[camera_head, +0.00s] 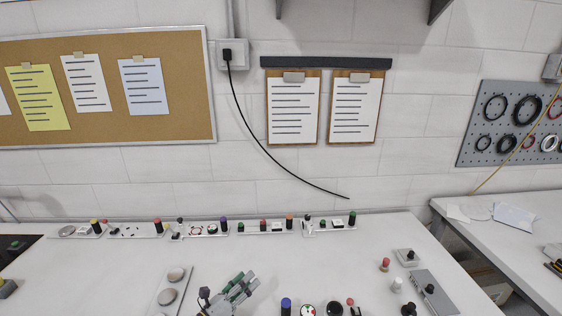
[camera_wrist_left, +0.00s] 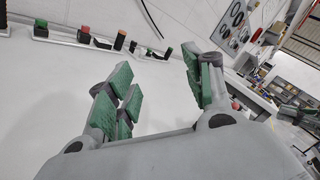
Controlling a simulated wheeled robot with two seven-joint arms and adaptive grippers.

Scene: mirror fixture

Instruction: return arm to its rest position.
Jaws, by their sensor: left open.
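My left gripper (camera_head: 238,288) shows at the bottom of the head view, above the front part of the white table. Its green-padded fingers point up and to the right. In the left wrist view the fingers of the same gripper (camera_wrist_left: 160,90) stand wide apart, with only bare white tabletop and part of the back row between them. It is open and holds nothing. Most of the left arm is outside the head view.
The white table (camera_head: 110,270) has a row of small control panels (camera_head: 205,230) along the wall. A plate with two discs (camera_head: 172,288) lies left of the gripper. A blue-topped cylinder (camera_head: 286,306) stands to its right. A grey box (camera_head: 434,292) lies further right. Open tabletop lies behind the gripper.

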